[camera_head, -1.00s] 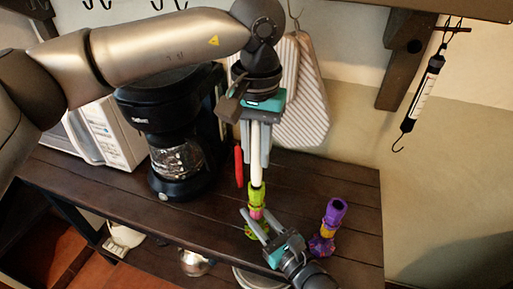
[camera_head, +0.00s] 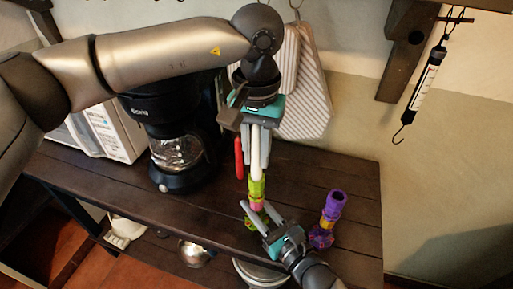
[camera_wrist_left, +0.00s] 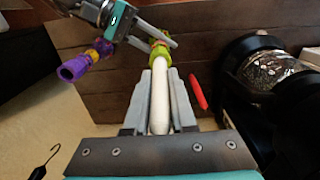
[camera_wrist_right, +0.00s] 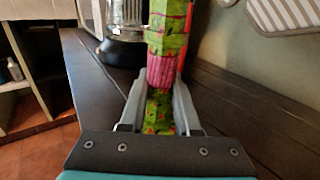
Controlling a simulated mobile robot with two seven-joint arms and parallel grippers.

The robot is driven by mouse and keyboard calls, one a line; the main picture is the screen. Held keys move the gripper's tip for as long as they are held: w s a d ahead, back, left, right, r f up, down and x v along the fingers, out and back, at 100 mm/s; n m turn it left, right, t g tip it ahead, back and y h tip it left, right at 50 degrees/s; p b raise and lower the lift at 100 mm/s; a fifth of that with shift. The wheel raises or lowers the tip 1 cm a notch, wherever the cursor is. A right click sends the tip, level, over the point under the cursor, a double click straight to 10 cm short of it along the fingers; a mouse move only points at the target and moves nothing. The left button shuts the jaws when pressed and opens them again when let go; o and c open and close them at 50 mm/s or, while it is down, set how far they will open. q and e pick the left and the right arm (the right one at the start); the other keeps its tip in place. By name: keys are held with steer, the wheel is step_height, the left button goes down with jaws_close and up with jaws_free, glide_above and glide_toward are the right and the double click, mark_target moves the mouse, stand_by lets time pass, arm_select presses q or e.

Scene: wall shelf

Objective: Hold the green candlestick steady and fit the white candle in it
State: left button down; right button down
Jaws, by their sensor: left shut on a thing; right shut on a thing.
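The green candlestick (camera_head: 257,190), with a pink band, stands upright near the front of the dark wooden shelf. My right gripper (camera_head: 258,214) is shut on its lower stem, and the right wrist view shows the fingers on both sides of the candlestick (camera_wrist_right: 167,45). The white candle (camera_head: 255,150) is upright above it. My left gripper (camera_head: 257,160) is shut on the candle from above, and its fingers flank the candle (camera_wrist_left: 160,100) in the left wrist view. The candle's lower end meets the candlestick's top cup; how deep it sits is hidden.
A purple candlestick (camera_head: 328,215) stands close to the right of my right gripper. A red candle (camera_head: 239,158) is just left of the white candle. A black coffee maker (camera_head: 175,145) and a white microwave (camera_head: 105,130) are further left.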

arm_select(q)
steer(key=shift+f, duration=0.2)
steer(key=c, duration=0.7)
jaws_free()
steer(key=shift+o, duration=0.2)
steer(key=shift+r, duration=0.1)
step_height(320, 180, up, 12)
steer(key=shift+f, duration=0.1)
arm_select(e)
steer(key=c, duration=0.5)
jaws_free()
steer(key=shift+c, duration=0.2)
steer(key=shift+s+d, duration=0.1)
